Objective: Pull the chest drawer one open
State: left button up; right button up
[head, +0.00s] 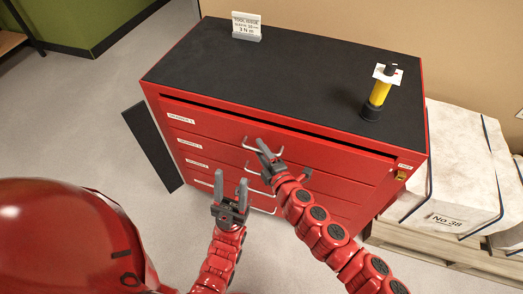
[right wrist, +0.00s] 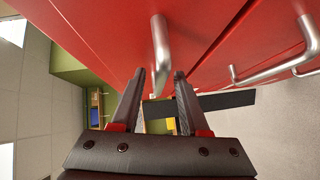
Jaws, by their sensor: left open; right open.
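The red chest (head: 395,206) stands ahead with its drawer fronts facing me. Its top drawer, drawer one (head: 205,121), bears a white label at its left end, and a dark gap runs along its upper edge. My right gripper (head: 268,153) is open at the drawer's metal handle (head: 247,145). In the right wrist view, the handle (right wrist: 160,45) appears just beyond and between the open fingertips (right wrist: 160,77); I cannot tell whether they touch it. My left gripper (head: 231,180) is open and empty, lower and left, in front of the lower drawers.
On the black chest top (head: 285,75) stand a white sign (head: 246,27) and a yellow tool (head: 379,93) on a black base. A dark panel (head: 152,147) is left of the chest. A white block (head: 455,170) on a pallet is at right. The floor at left is clear.

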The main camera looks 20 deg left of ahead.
grip_shut()
dwell(1.4)
